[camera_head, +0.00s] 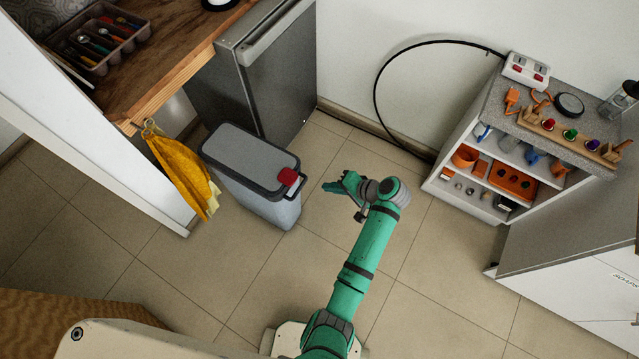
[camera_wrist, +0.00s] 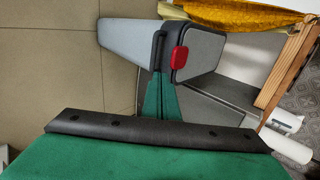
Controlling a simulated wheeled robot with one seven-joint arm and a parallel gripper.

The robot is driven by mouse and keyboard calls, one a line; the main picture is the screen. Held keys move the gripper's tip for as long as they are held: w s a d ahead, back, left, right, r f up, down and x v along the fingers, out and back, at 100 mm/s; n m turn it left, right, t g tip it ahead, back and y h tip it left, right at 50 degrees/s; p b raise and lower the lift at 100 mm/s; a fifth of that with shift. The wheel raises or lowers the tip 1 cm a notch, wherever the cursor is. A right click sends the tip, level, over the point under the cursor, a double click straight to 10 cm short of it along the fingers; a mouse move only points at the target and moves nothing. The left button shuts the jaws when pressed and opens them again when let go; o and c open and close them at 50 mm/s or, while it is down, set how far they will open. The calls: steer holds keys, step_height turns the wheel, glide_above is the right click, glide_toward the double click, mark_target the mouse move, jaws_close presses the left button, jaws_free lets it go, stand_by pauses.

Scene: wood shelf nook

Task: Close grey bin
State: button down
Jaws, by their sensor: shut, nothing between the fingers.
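The grey bin (camera_head: 262,200) stands on the tiled floor below the wooden counter. Its grey lid (camera_head: 247,157) has a dark rim and a red tab (camera_head: 288,177) at the end nearest my gripper. The lid lies over the bin top, with a dark edge beneath it; I cannot tell whether it is fully shut. My gripper (camera_head: 330,186) is shut and empty, to the right of the red tab and apart from it in the head view. In the wrist view, the green fingers (camera_wrist: 160,76) point toward the bin (camera_wrist: 130,40), overlapping its rim near the red tab (camera_wrist: 180,58).
A yellow cloth (camera_head: 184,172) hangs left of the bin. A dark grey cabinet (camera_head: 265,85) stands behind it. A shelf unit (camera_head: 470,150) with a cluttered top is at the right, with a black cable (camera_head: 376,82) on the wall. Floor in front is clear.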

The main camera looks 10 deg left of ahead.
steer(key=a+r+x, duration=0.1)
steer(key=r+x, duration=0.1)
steer(key=x, duration=1)
steer(key=shift+w+a, duration=0.25)
steer(key=shift+a, duration=0.1)
steer(key=shift+w, duration=0.1)
